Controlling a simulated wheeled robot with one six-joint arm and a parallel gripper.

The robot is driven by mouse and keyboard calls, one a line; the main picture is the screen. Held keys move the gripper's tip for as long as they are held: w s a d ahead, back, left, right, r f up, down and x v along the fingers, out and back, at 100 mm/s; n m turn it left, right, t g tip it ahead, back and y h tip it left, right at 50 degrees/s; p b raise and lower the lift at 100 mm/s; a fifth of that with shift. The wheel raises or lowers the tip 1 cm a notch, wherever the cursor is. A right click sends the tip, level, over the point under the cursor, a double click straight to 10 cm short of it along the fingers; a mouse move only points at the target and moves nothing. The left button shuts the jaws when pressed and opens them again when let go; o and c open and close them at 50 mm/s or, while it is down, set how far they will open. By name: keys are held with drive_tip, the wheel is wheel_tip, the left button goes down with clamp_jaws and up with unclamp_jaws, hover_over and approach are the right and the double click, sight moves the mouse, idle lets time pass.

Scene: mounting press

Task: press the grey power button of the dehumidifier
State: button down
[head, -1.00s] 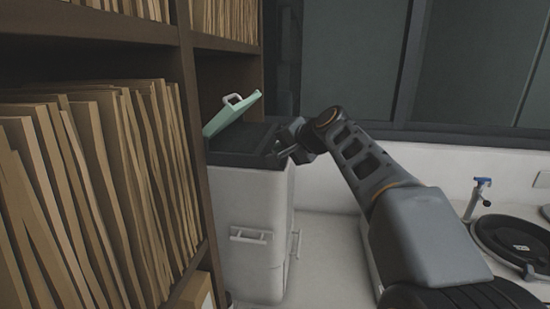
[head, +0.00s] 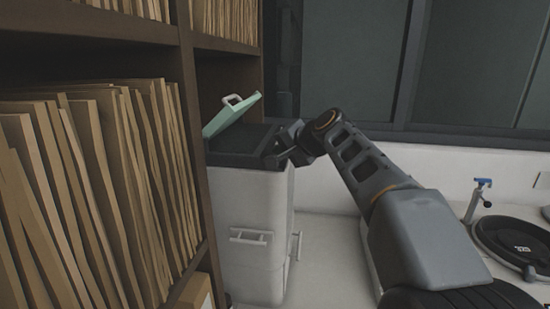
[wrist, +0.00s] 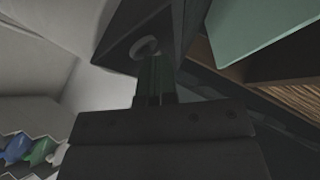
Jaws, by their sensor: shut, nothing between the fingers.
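The dehumidifier (head: 249,215) is a white box with a dark top and a raised pale green lid, standing beside the shelf. The lid (head: 236,112) also shows at the upper right of the wrist view (wrist: 262,28). A round grey button (wrist: 146,46) sits on the dark top in the wrist view, just beyond my fingertips. My gripper (wrist: 156,62) is shut and empty, its tips very close to the button; I cannot tell whether they touch. In the head view my gripper (head: 275,158) is at the right edge of the dark top, and the button is hidden there.
A brown shelf (head: 190,130) packed with folders stands close on the left. A round black device (head: 510,240) and a blue-topped tap-like fitting (head: 481,184) are at the right.

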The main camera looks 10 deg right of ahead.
drive_tip(key=shift+s+d+r+p, duration=0.1)
drive_tip(key=shift+d+r+p, duration=0.2)
drive_tip(key=shift+r, duration=0.35)
drive_tip(key=r+p, duration=0.1)
drive_tip(key=d+r+p, duration=0.1)
drive_tip(key=r, duration=0.1)
drive_tip(key=d+r, duration=0.1)
drive_tip(key=shift+s+r+p, duration=0.25)
drive_tip(key=shift+s+p, duration=0.15)
idle(0.6)
drive_tip(key=shift+n+g+h, duration=0.6)
drive_tip(key=shift+g+h, duration=0.3)
drive_tip(key=f, duration=0.2)
drive_tip(key=s+d+f, duration=0.1)
drive_tip(key=f, duration=0.4)
drive_tip(key=shift+s+d+f, duration=0.15)
drive_tip(key=shift+s+f, duration=0.15)
drive_tip(key=shift+f, duration=0.1)
drive_tip(key=s+a+f+n+g+h+b, duration=0.1)
drive_tip(key=s+f+n+g+h+b, duration=0.1)
drive_tip(key=s+f, duration=0.9)
drive_tip(key=s+a+f+n+g+h+b, duration=0.1)
drive_tip(key=s+f+n, duration=0.4)
drive_tip(key=s+f, duration=0.6)
drive_tip(key=shift+a+f+g+h+b, duration=0.3)
drive_tip(key=shift+f+g+h+b, duration=0.2)
drive_tip(key=shift+g+b, duration=0.25)
